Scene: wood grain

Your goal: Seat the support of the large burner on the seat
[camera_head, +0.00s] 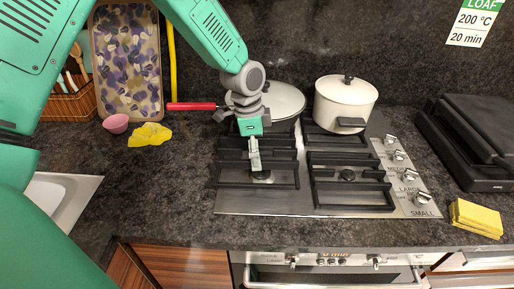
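The stainless cooktop (228,205) carries black pan supports. The front left support (232,180) lies around a burner cap (262,175); I cannot tell whether it is fully in its seat. The front right support (335,200) surrounds another burner. My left gripper (255,165) comes down from above onto the front left support, its narrow fingers among the bars. The fingers look close together, but I cannot tell whether they grip a bar. Knob labels at the right read LARGE and SMALL; which burner each belongs to is unclear. My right gripper is not in view.
A pan with a red handle (190,106) sits at the back left, close behind my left gripper. A white pot (345,100) stands at the back right.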

